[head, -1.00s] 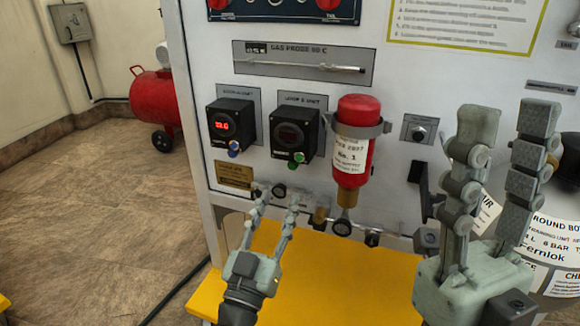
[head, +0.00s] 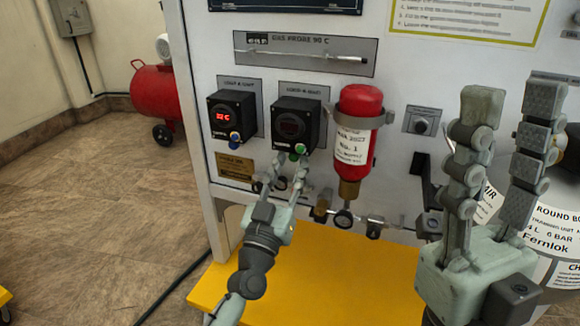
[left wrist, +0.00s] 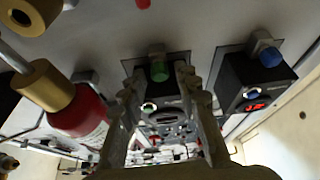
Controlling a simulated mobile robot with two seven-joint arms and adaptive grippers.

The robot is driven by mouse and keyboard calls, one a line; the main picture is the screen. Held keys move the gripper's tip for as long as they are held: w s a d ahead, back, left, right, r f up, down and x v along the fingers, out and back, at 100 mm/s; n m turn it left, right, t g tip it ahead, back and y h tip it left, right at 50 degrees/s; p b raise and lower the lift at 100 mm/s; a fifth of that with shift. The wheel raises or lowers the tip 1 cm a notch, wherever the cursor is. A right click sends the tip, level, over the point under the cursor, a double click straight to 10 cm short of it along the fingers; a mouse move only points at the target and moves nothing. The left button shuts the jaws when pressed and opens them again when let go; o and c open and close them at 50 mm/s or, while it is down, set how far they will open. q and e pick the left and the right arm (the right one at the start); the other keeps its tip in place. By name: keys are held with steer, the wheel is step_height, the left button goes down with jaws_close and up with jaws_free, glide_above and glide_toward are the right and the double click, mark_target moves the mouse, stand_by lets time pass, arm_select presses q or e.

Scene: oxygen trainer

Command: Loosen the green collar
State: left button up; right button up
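The green collar (head: 300,148) is a small green ring under the right-hand of two black boxes on the white panel. In the left wrist view the green collar (left wrist: 158,72) shows between my fingertips, with a gap on each side. My left gripper (head: 286,166) is open and empty just below that black box (head: 297,122); its fingers also show in the left wrist view (left wrist: 162,84). I cannot tell how far the tips are from the collar in depth. My right gripper (head: 514,98) is open and empty, pointing up at the right.
The other black box (head: 230,115), with a red display and blue knob (head: 235,137), is to the left. A red bottle (head: 357,128) hangs close on the right. Valves and a pipe (head: 372,226) run below, above a yellow platform (head: 330,275). A steel tank (head: 550,235) stands right.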

arm_select(q)
jaws_close()
steer(key=shift+r+n+p, duration=0.2)
steer(key=shift+n+p, duration=0.1)
steer(key=shift+p, duration=0.1)
steer(key=shift+d+f+n+y+p, duration=0.1)
steer(key=shift+n+y+p, duration=0.35)
steer(key=shift+n+y, duration=0.2)
steer(key=shift+f, duration=0.1)
steer(key=shift+o, duration=1.6)
jaws_free()
steer(key=shift+s, duration=0.15)
